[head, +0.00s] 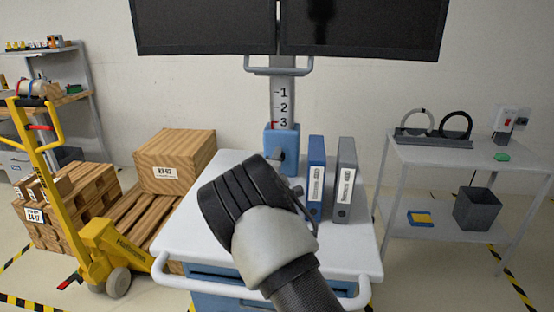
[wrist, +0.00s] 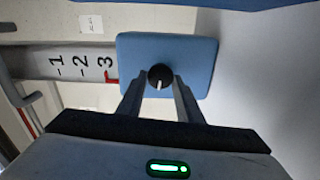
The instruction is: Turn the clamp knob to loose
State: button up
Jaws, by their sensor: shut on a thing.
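The clamp knob (wrist: 160,76) is a small black round knob with a white pointer line, set on the face of a blue clamp block (wrist: 197,58). In the wrist view the pointer is directed toward the bottom of the picture. My gripper (wrist: 161,84) has one finger on each side of the knob and is shut on it. In the head view the blue clamp block (head: 282,137) sits round the post, with a scale marked 1, 2 and 3 (head: 283,107) above it. A red mark shows near the 3. My wrist hides most of my fingers in the head view.
Two dark monitors (head: 365,28) hang on the post above the white cart top (head: 190,222). A blue binder (head: 316,172) and a grey binder (head: 345,180) stand right of the clamp. A yellow pallet truck (head: 100,240) is at left, a grey side table (head: 430,153) at right.

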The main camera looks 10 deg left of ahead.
jog(key=n, duration=0.3)
jog(key=shift+f+n, duration=0.1)
jog(key=shift+n, duration=2)
jog(key=o, duration=1)
jog(key=s, duration=1.7)
jog(key=shift+s+a+p, duration=0.25)
jog(key=shift+p, duration=0.05)
